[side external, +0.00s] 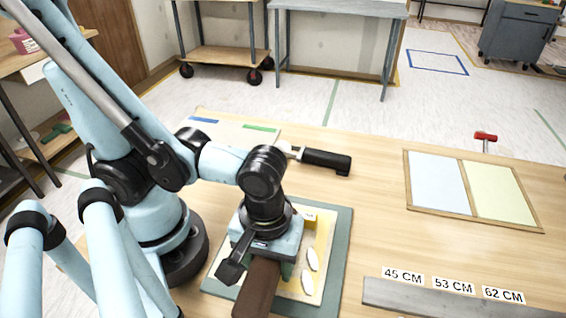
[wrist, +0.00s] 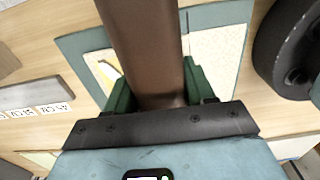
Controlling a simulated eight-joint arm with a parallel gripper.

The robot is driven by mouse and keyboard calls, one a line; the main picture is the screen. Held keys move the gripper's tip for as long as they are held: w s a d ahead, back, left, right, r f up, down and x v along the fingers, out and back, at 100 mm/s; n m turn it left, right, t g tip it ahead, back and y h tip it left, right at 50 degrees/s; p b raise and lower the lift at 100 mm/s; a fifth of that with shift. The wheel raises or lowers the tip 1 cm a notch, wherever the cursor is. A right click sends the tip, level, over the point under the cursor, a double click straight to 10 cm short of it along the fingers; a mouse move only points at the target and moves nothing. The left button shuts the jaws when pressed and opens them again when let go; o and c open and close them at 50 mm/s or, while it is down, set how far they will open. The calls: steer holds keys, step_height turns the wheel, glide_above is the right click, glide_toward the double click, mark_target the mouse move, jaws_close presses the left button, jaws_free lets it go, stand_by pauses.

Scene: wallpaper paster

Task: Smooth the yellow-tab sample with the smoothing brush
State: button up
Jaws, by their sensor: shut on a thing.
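My gripper (side external: 264,258) is shut on a long brown block-like tool, which I take to be the smoothing brush (side external: 257,292); it also fills the upper middle of the wrist view (wrist: 143,50), between the green fingers. The brush is over the sample on the green mat; I cannot tell whether it touches. This cream and yellow sample (side external: 322,232) has white oval patches (side external: 312,259) on its right part. My gripper and brush hide much of its left and middle. The sample shows on both sides of the brush in the wrist view (wrist: 216,50).
A black-handled tool (side external: 325,160) lies behind the mat (side external: 341,225). Sheets with blue and green tabs (side external: 232,134) lie at the back left. A wooden frame (side external: 460,186) with blue and yellow panels lies right. A grey strip (side external: 440,297) with length labels is at the front right.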

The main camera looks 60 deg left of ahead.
steer(key=shift+s+a, duration=0.85)
steer(key=w+d, duration=0.6)
steer(key=shift+w+d+f, duration=0.1)
steer(key=shift+w+d, duration=0.3)
steer(key=s+a, duration=0.6)
steer(key=shift+s+a, duration=0.3)
steer(key=shift+s, duration=0.05)
step_height(320, 180, up, 3)
steer(key=shift+s+a+f, duration=0.1)
steer(key=shift+a+f, duration=0.05)
steer(key=shift+r, duration=2.85)
steer(key=o, duration=0.8)
steer(key=c, duration=0.6)
